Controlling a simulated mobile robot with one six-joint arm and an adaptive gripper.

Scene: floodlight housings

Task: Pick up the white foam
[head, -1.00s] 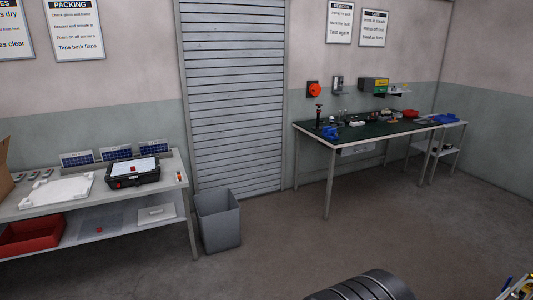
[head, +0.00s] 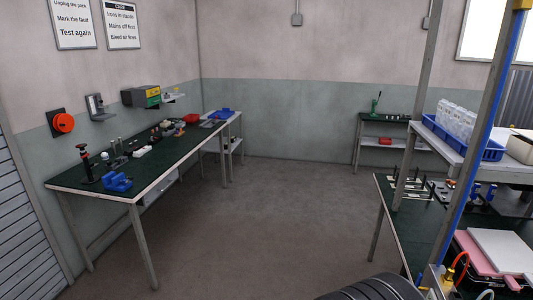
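I cannot pick out the white foam for certain in the head view. A flat white slab (head: 505,246) lies on a pink sheet (head: 474,258) at the lower right, but I cannot tell whether it is foam. A small white piece (head: 141,152) sits on the green-topped bench at the left; its material is too small to tell. My gripper is not in view; only a dark ribbed part, probably mine, shows at the bottom edge.
The green-topped bench (head: 95,184) with tools and a blue vise (head: 117,182) runs along the left wall. A workstation with a blue bin (head: 460,137) of bottles and upright posts stands at the right. A small shelf (head: 387,145) stands at the back. The middle floor (head: 265,215) is clear.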

